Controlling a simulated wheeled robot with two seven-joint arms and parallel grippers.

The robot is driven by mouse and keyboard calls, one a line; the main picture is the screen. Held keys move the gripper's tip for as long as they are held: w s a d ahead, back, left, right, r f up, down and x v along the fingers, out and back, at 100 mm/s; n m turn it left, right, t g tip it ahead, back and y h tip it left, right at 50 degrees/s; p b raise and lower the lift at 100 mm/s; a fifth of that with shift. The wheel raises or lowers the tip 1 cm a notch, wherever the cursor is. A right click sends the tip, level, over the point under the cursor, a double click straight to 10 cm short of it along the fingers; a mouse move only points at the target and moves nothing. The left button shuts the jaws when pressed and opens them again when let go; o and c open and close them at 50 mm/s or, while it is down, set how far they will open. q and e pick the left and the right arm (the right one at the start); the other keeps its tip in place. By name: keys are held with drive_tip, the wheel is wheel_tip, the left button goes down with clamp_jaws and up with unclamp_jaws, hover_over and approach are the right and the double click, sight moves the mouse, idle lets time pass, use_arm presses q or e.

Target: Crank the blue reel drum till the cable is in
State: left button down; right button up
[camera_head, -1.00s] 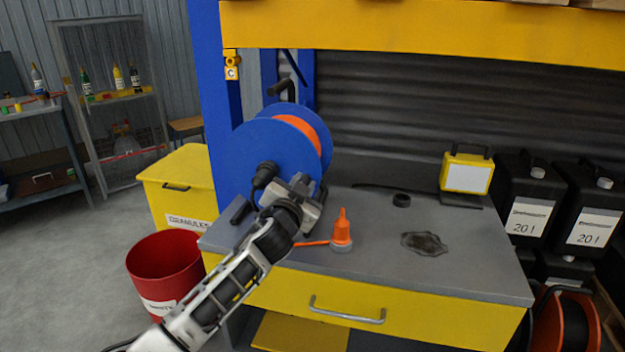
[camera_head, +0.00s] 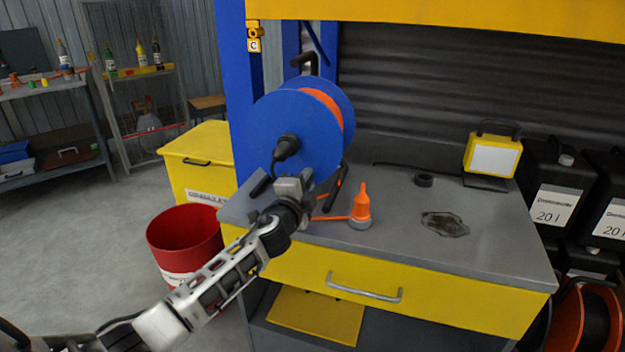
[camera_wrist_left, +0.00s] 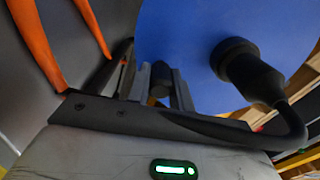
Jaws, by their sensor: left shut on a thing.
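The blue reel drum (camera_head: 268,120) stands upright in a black frame at the left end of the grey bench top. Orange cable (camera_head: 321,95) is wound between its flanges. A black hub (camera_head: 286,147) with a crank sits on its near face. My left gripper (camera_head: 291,187) is just below the hub, shut on the crank's dark grip; in the left wrist view the grip (camera_wrist_left: 158,82) shows partly between the fingers, the hub (camera_wrist_left: 238,66) to the right. A length of orange cable (camera_head: 332,218) runs on the bench to an orange cone-shaped piece (camera_head: 361,203) with a grey base. My right gripper is out of view.
A red bin (camera_head: 184,242) and yellow box (camera_head: 202,165) stand left. Black canisters (camera_head: 551,195) stand right.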

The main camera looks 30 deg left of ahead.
use_arm(q)
drive_tip(key=shift+s+a+f+m, duration=0.1)
drive_tip(key=shift+a+f+m, duration=0.4)
drive_tip(key=shift+m, duration=0.4)
drive_tip(key=shift+a, duration=0.15)
drive_tip(key=c, duration=1.2)
unclamp_jaws()
drive_tip(key=shift+r, duration=0.1)
drive_tip(key=shift+c, duration=0.2)
drive_tip(key=s+d, duration=0.2)
drive_tip(key=s, duration=1.3)
drive_tip(key=shift+s+d, duration=0.25)
drive_tip(key=shift+s, duration=0.15)
